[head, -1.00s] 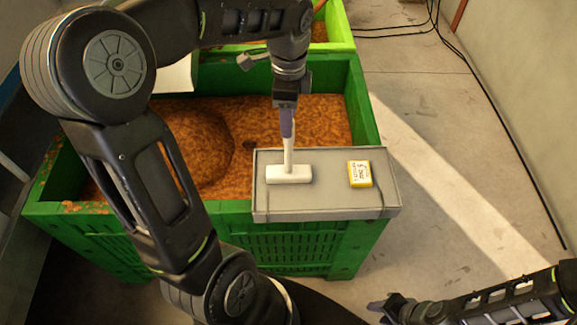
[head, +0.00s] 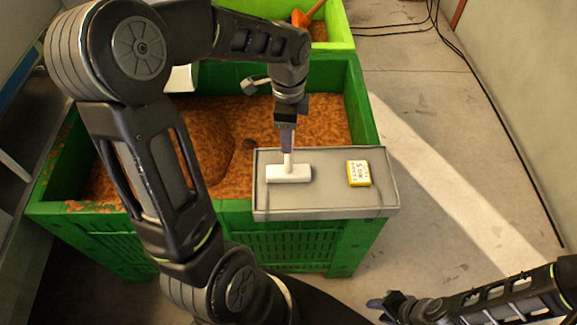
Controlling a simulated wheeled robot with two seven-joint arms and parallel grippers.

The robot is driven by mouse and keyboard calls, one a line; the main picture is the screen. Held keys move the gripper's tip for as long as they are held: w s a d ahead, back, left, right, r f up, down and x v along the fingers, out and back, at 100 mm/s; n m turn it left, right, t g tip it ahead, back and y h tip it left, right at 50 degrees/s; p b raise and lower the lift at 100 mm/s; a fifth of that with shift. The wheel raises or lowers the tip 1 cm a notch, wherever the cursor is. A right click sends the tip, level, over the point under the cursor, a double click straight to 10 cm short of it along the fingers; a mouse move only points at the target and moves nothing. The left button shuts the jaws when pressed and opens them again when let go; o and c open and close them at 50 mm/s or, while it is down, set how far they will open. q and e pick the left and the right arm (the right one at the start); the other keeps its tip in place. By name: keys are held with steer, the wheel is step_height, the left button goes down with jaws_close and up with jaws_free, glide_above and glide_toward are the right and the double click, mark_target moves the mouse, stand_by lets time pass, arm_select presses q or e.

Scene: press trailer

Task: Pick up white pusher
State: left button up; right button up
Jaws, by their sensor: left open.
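The white pusher (head: 289,174) lies on the grey tray (head: 335,204), with its wide white head toward me and its short white handle rising or pointing away. My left gripper (head: 287,148) comes down from above, with its fingers at the handle just behind the head. It is open, and the fingers overlap the handle in the picture; whether they touch it I cannot tell. My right gripper (head: 382,305) is at the bottom, away from the tray; its jaws are too small and dark to read.
A yellow and white box (head: 359,173) lies on the tray, right of the pusher. The tray sits over the front right of a green crate (head: 52,196) filled with orange-brown material. A lighter green crate (head: 343,27) stands behind.

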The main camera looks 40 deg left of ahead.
arm_select(q)
steer(key=shift+c, duration=0.5)
jaws_close()
stand_by(1.0)
